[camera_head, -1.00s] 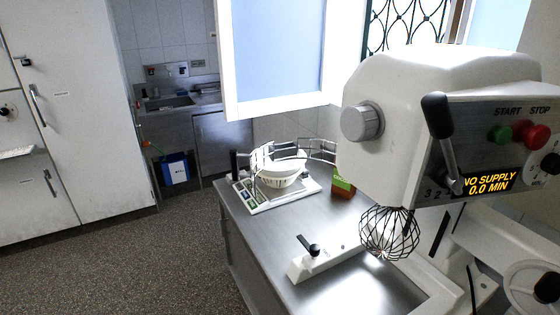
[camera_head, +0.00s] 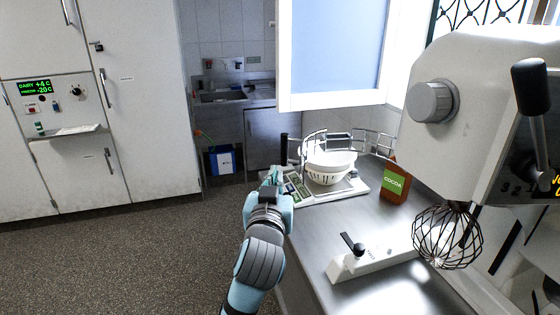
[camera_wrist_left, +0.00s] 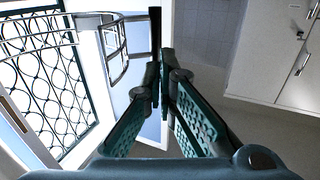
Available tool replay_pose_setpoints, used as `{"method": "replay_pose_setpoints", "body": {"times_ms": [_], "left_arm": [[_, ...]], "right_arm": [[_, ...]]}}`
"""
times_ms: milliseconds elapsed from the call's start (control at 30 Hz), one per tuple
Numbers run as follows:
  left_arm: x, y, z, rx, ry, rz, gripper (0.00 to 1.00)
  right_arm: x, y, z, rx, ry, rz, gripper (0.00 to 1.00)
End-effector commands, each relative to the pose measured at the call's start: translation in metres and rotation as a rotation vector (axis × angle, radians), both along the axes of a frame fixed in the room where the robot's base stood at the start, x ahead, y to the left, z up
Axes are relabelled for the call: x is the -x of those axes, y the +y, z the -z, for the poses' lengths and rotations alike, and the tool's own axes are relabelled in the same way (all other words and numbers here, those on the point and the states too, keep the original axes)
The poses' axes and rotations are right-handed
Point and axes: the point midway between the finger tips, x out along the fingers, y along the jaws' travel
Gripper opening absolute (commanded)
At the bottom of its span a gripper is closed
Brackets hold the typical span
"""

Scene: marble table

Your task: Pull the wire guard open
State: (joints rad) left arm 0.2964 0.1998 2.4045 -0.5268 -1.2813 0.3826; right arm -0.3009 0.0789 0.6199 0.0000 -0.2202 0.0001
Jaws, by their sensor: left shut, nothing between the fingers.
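The wire guard (camera_head: 345,134) is a curved, double-railed metal band that reaches from near the mixer head leftward around the white bowls. A black upright handle (camera_head: 284,149) stands at its left end. In the left wrist view the guard (camera_wrist_left: 116,48) is at upper left, with the black handle (camera_wrist_left: 155,32) just beyond the fingertips. My left gripper (camera_head: 272,174) is at the table's left edge, just below and left of the handle in the head view. Its teal fingers (camera_wrist_left: 161,76) are shut and empty, and I cannot tell whether they touch the handle. My right gripper is out of view.
Floor left of the table is clear.

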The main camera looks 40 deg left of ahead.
Motion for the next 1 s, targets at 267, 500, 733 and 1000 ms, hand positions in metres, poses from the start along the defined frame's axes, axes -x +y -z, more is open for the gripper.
{"method": "replay_pose_setpoints", "body": {"times_ms": [267,500,733,1000], "left_arm": [[-0.052,0.034,0.000,-0.001,0.004,-0.001,0.00],[-0.085,0.054,0.000,0.000,0.004,0.001,0.00],[-0.093,0.059,0.001,0.000,0.002,0.003,0.00],[-0.093,0.060,0.001,0.000,0.004,0.004,0.00]], "right_arm": [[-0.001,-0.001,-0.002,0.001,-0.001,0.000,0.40],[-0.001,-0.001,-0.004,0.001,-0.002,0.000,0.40],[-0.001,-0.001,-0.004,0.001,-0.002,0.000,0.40],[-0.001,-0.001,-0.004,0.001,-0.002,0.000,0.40]]}}
